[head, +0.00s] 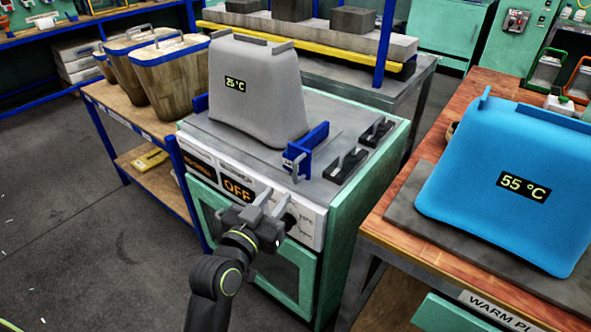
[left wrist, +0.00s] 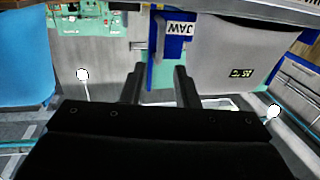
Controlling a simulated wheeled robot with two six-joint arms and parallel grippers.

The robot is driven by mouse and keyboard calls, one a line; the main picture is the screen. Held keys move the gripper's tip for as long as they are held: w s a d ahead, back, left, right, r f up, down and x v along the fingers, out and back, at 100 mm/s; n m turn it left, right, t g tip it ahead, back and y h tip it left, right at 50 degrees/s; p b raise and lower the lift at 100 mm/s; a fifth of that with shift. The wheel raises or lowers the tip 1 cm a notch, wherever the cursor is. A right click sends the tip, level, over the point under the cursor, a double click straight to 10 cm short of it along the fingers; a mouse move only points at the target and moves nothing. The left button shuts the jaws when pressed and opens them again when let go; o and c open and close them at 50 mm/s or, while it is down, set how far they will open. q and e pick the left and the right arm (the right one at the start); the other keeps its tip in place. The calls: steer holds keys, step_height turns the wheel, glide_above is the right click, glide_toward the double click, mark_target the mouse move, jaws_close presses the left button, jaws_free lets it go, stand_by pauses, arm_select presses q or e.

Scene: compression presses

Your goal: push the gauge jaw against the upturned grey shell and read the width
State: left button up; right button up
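The upturned grey shell (head: 258,95) stands on the grey top of a green machine; its label reads 25 °C. The blue gauge jaw (head: 312,148) is at the shell's right front corner, and a blue piece (head: 200,103) is at its left side. Whether the jaw touches the shell I cannot tell. My left gripper (head: 268,203) is in front of the machine's panel, below and in front of the jaw. In the left wrist view the fingers (left wrist: 157,88) are apart and empty, with the jaw (left wrist: 178,28), marked JAW, ahead and the shell (left wrist: 228,55) to the right. My right gripper is out of view.
The machine's front panel has a display (head: 237,189) reading OFF. Black clamps (head: 362,147) sit right of the jaw. A blue shell (head: 510,180) marked 55 °C stands on a plate on the right bench. Wooden buckets (head: 168,72) stand on a bench to the left.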

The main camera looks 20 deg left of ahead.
mark_target(294, 174)
arm_select(q)
steer(key=w, duration=0.3)
steer(key=w+d, duration=0.1)
steer(key=w, duration=0.5)
steer(key=shift+w+d, duration=0.25)
steer(key=shift+w, duration=0.15)
jaws_close()
